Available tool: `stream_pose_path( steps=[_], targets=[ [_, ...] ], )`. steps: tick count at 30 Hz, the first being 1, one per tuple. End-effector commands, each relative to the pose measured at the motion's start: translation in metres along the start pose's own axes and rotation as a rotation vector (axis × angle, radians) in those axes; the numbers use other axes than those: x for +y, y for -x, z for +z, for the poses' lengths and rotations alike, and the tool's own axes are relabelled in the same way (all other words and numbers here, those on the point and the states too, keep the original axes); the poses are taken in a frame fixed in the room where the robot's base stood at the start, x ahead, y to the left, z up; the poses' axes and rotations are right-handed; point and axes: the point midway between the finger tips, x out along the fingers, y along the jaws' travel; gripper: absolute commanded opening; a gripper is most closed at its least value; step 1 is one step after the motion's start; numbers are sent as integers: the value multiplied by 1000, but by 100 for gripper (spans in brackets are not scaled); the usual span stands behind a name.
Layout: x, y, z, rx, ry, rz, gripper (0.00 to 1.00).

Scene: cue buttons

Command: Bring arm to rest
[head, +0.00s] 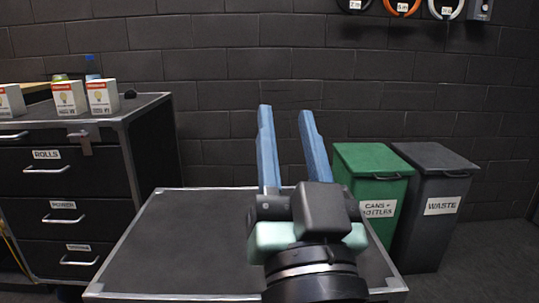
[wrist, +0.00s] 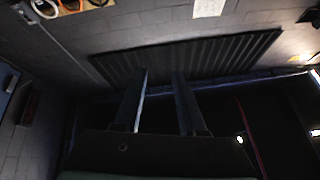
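My gripper (head: 286,112) stands upright in the middle of the head view, its two blue fingers pointing up and spread apart. It is open and nothing shows between the fingers. It is in front of a dark table (head: 185,245) with a bare top and a light metal rim. In the wrist view my gripper (wrist: 160,72) also shows two separated fingers with an empty gap, pointing toward a dark ribbed panel (wrist: 190,60) by the wall.
A black drawer cabinet (head: 60,195) stands left, with several small boxes (head: 103,97) and a blue bottle (head: 92,67) on top. A green bin (head: 374,160) and a grey waste bin (head: 435,175) stand right. Cable coils (head: 401,6) hang on the dark block wall.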

Motion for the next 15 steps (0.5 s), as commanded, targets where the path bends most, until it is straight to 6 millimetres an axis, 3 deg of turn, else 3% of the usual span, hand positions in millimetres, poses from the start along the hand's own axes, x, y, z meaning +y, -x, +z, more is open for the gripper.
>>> stream_pose_path(
  steps=[1, 7, 15],
  targets=[
    [-18, -10, -41, 71, 62, -7, 40],
    [-62, -11, -162, 321, 269, 43, 40],
    [-71, -57, -223, 291, 260, 45, 40]
  ],
)
